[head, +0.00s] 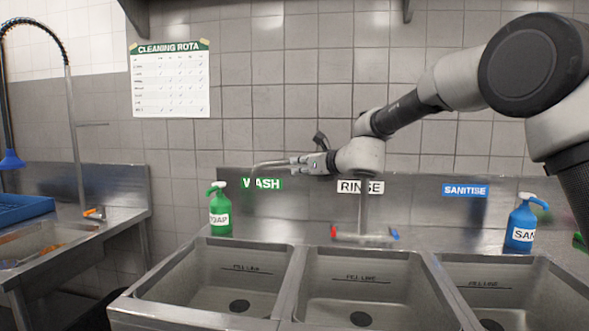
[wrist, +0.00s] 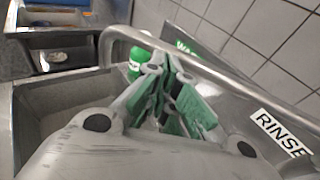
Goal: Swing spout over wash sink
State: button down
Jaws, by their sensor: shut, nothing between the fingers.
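The metal spout (head: 268,163) rises from the tap behind the middle basin and runs left, its bent tip in front of the green WASH sign. In the wrist view the spout (wrist: 222,72) curves behind and above my fingers, with its tip at the left over a basin edge. The wash sink (head: 215,275) is the left basin, under the WASH sign. My gripper (head: 300,163) is beside the spout arm, fingers shut and empty; the wrist view shows its green-padded fingers (wrist: 168,80). Whether they touch the spout is unclear. My wrist hides part of the spout.
The tap base (head: 364,236) has red and blue handles. The rinse basin (head: 365,290) is in the middle, the sanitise basin (head: 520,290) at right. A green soap bottle (head: 220,214) and a blue sanitiser bottle (head: 521,226) stand on the back ledge. Tiled wall lies close behind.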

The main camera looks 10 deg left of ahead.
jog(key=s+d+r, duration=0.2)
jog(key=s+d, duration=0.4)
jog(key=s, duration=0.2)
jog(key=s+d+f+n+g+h, duration=0.1)
jog(key=s+d+f+n+g, duration=0.2)
jog(key=s+d+f+n, duration=0.45)
jog(key=s+d+f+n+g+h, duration=0.25)
jog(key=s+f+n+g, duration=0.2)
jog(key=s+n, duration=0.4)
jog(key=s+d+n+h, duration=0.3)
jog(key=s+d, duration=0.3)
jog(key=d, duration=0.5)
jog(key=s+d+n+t+h, duration=0.1)
jog(key=s+d+n+h, duration=0.2)
jog(key=d, duration=0.9)
jog(key=s+d+f+n+t+h, duration=0.1)
jog(key=s+d+n+h, duration=0.2)
jog(key=s+d, duration=0.7)
jog(key=shift+d+n, duration=0.3)
jog(key=shift+d, duration=0.95)
